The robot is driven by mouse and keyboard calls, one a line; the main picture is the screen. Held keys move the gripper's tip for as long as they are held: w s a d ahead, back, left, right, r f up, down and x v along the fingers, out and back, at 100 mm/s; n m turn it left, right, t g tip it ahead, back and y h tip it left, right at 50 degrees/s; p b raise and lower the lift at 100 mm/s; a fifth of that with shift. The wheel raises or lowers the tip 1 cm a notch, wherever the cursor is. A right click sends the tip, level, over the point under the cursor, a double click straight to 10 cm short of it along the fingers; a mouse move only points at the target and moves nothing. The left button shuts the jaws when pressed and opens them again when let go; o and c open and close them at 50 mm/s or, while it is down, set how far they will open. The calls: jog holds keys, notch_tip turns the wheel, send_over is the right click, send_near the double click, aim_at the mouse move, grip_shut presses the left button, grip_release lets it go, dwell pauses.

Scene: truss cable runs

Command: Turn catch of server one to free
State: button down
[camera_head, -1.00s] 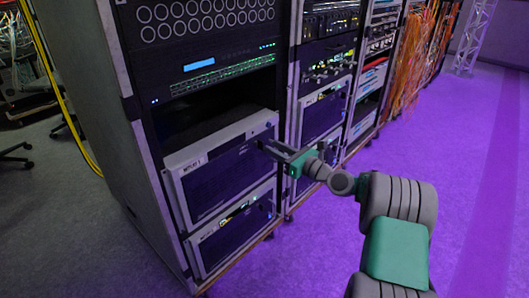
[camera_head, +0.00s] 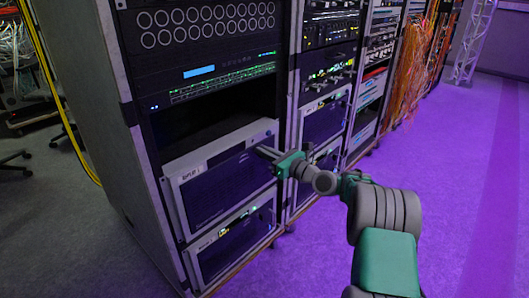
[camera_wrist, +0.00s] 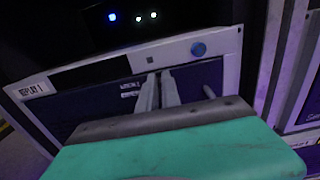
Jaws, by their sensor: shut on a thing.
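Server one, a grey-framed unit with a dark front and a label that seems to read "REPLAY 1", sits low in the near rack (camera_head: 172,192). Its frame also shows in the wrist view (camera_wrist: 180,50). My gripper (camera_head: 262,152) is at the right part of its front. In the wrist view my two grey fingers (camera_wrist: 158,88) are shut close together against the front, below the top frame. What they grip is small and hidden between them, probably the catch; its angle cannot be seen.
Another similar unit (camera_head: 235,242) is directly below server one, and a dark empty bay (camera_head: 215,120) is above it. More racks (camera_head: 325,115) stand to the right. Orange cables (camera_head: 413,65) hang further back. The purple-lit floor (camera_head: 460,190) at right is clear.

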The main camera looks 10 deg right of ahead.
jog(key=shift+n, duration=0.3)
dwell(0.4)
jog(key=n+p, duration=0.1)
jog(key=n, duration=0.1)
jog(key=n+p, duration=0.1)
jog(key=n, duration=0.2)
jog(key=n+p, duration=0.1)
jog(key=n, duration=0.1)
jog(key=shift+s+a+f+n, duration=0.2)
jog(key=shift+s+a+n, duration=0.05)
jog(key=shift+a+n, duration=0.15)
jog(key=n, duration=0.2)
jog(key=n+b, duration=0.1)
jog(key=n, duration=0.2)
jog(key=shift+s+a+f, duration=0.15)
jog(key=shift+a+f, duration=0.05)
jog(key=shift+f, duration=0.2)
jog(key=shift+f+n+b, duration=0.2)
jog(key=shift+n+b, duration=0.65)
jog(key=shift+n, duration=1.45)
jog(key=c, duration=1.6)
grip_release()
jog(key=shift+o, duration=0.2)
